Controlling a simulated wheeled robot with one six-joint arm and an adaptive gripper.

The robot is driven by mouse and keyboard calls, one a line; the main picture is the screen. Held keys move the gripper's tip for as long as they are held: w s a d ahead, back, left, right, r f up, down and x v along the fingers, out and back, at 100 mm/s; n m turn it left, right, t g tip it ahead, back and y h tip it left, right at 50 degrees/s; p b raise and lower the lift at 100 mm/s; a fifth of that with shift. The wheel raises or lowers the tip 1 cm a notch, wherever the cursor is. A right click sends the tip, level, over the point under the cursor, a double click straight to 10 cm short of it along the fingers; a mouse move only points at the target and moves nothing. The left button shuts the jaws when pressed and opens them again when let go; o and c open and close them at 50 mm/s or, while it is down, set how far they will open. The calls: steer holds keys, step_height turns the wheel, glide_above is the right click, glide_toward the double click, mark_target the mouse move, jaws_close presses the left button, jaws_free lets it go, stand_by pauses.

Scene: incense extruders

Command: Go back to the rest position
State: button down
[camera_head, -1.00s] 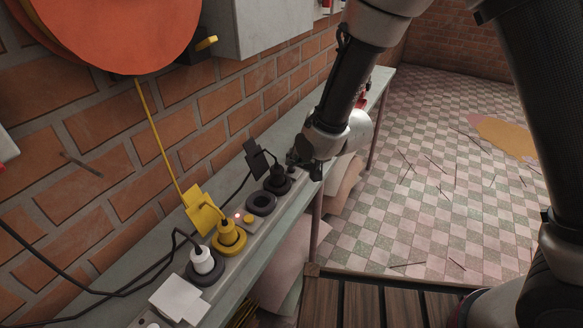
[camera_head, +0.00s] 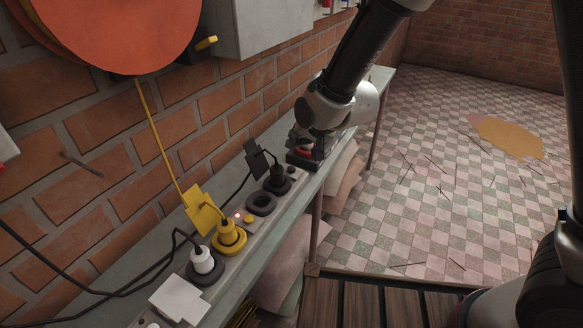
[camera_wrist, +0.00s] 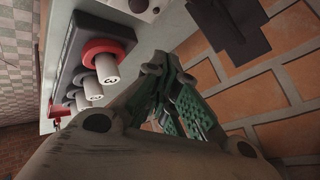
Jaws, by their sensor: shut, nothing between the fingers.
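My gripper (camera_head: 298,140) is above the far part of the grey shelf (camera_head: 262,222) along the brick wall, partly hidden behind my wrist. In the wrist view my gripper (camera_wrist: 158,68) has its fingers drawn together, with green pads and nothing between them. It is beside a dark box with a red ring (camera_wrist: 104,50) and several pale cylinders, and I see no contact. The box also shows below my gripper in the head view as a dark block with a red top (camera_head: 304,154).
A power strip on the shelf holds a white plug (camera_head: 202,261), a yellow plug (camera_head: 230,233) and a black plug (camera_head: 277,174). Cables run to the wall. An orange reel (camera_head: 120,35) and a grey cabinet (camera_head: 262,22) hang above. The tiled floor at right is largely open, with scattered thin sticks.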

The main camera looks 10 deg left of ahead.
steer(key=s+d+f+n+g+h, duration=0.3)
steer(key=s+d+n+g+h, duration=0.15)
steer(key=s+d, duration=0.5)
steer(key=s+d+r+m, duration=0.1)
steer(key=s+d+r, duration=0.3)
steer(key=d+r, duration=0.3)
steer(key=s+d+r+m+t+h, duration=0.1)
steer(key=s+d+r, duration=0.3)
steer(key=d, duration=1.4)
steer(key=s+d+r+m+t+h, duration=0.1)
steer(key=s+d+r, duration=0.4)
steer(key=d+r, duration=0.5)
steer(key=shift+d+r+m, duration=0.25)
steer(key=shift+d+m, duration=0.6)
steer(key=shift+d, duration=0.3)
